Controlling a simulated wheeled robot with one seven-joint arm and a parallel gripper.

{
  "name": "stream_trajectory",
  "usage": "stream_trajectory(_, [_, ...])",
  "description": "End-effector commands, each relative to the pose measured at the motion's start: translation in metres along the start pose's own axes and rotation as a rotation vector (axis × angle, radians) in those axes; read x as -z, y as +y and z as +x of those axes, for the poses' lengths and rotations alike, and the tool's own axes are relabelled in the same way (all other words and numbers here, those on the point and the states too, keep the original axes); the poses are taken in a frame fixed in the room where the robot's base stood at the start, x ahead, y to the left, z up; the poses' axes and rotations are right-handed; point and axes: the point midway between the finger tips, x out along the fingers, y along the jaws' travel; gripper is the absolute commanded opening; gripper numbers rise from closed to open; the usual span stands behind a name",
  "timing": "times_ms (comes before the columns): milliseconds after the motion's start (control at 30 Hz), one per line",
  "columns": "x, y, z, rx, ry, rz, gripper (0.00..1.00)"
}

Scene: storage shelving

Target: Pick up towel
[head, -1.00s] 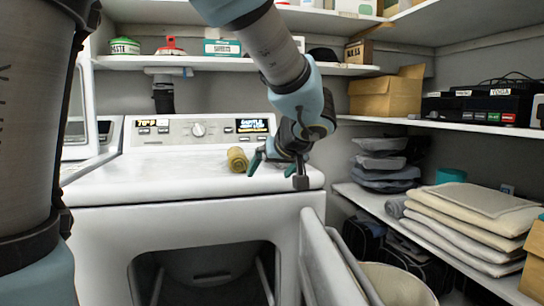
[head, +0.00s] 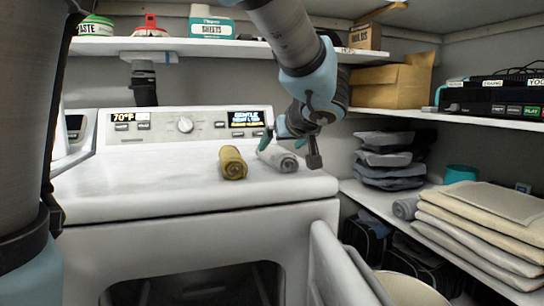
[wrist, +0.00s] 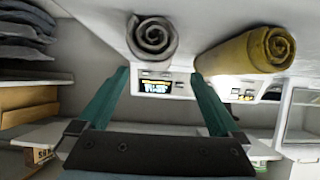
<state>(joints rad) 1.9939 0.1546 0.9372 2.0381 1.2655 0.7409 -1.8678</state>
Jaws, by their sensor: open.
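A rolled mustard-yellow towel (head: 233,163) lies on top of the white washer, also in the wrist view (wrist: 246,52). A rolled grey towel (head: 279,158) lies to its right, near my gripper (head: 285,143), which partly covers it in the head view. In the wrist view the grey roll (wrist: 152,37) shows its spiral end, beyond the gap between the two teal fingers of my gripper (wrist: 160,78). The fingers are wide apart with nothing between them. The yellow roll is beyond the right finger.
The washer (head: 120,185) has its front door (head: 345,270) hanging open. On the right shelf lie folded cream towels (head: 480,215), another grey roll (head: 405,208) and stacked dark cloths (head: 385,160). An upper shelf (head: 200,47) runs behind my arm. The washer top's left side is clear.

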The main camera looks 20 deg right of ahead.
Motion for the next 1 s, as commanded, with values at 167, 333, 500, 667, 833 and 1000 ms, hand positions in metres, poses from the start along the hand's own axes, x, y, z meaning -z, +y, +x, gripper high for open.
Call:
stream_trajectory(167, [0.001,-0.001,0.028,0.007,0.002,0.002,1.0])
stream_trajectory(333, [0.001,-0.001,0.041,0.002,0.0,0.0,1.0])
stream_trajectory(500, [0.002,0.0,0.052,0.005,0.001,0.001,1.0])
stream_trajectory(667, [0.003,0.002,0.072,0.006,0.001,0.003,1.0])
stream_trajectory(833, [0.003,0.003,0.09,0.003,0.001,0.001,1.0])
stream_trajectory(1000, [0.001,0.003,0.094,0.001,0.0,0.0,1.0])
